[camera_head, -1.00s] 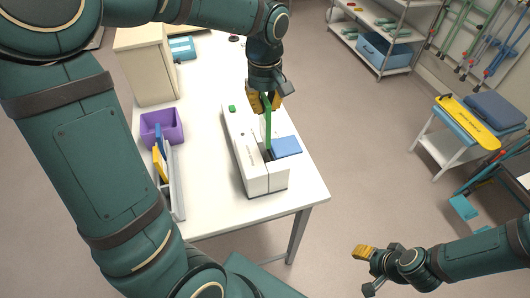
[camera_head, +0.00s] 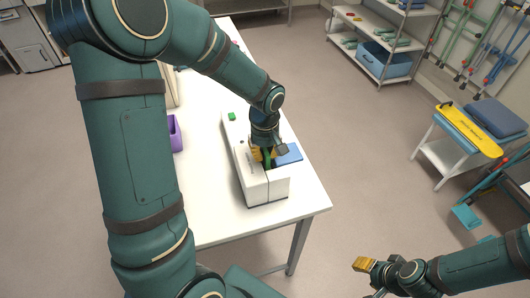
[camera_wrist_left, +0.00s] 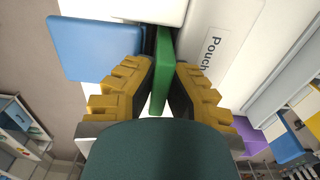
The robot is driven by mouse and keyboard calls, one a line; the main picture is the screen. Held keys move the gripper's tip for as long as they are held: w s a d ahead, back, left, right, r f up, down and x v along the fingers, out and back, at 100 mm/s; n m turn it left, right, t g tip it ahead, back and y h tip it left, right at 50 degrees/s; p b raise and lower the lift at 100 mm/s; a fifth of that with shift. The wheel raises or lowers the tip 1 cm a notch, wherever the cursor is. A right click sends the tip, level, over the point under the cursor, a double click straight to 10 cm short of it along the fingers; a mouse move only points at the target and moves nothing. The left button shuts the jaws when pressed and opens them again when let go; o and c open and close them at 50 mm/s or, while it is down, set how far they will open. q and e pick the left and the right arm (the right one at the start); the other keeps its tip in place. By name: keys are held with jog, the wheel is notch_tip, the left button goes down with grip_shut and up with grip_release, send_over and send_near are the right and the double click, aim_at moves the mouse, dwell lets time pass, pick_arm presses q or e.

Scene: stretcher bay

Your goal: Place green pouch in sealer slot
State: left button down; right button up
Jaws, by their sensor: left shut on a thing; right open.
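The green pouch (camera_head: 268,161) stands upright between the fingers of my left gripper (camera_head: 263,153). The left gripper is shut on it, low over the white sealer (camera_head: 262,187). In the left wrist view the green pouch (camera_wrist_left: 162,70) runs between the yellow fingertips (camera_wrist_left: 165,88) and up to the gap between the white sealer parts (camera_wrist_left: 225,35). The pouch's lower end is at the slot; how deep it sits is hidden by the gripper and housing. My right gripper (camera_head: 362,265) is open and empty, off the table at the lower right.
A blue flat piece (camera_head: 290,154) juts from the sealer's right side. The sealer stands on a white table (camera_head: 225,215), near its right edge. A purple bin (camera_head: 175,133) is partly hidden behind my left arm. A stand with a yellow board (camera_head: 470,128) is at the right.

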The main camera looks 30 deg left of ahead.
pick_arm(q)
jog(key=shift+f, duration=0.1)
jog(key=c, duration=1.1)
grip_release()
jog(key=shift+c, duration=0.2)
jog(key=shift+r, duration=0.2)
notch_tip(320, 180, up, 12)
jog(key=p, duration=0.1)
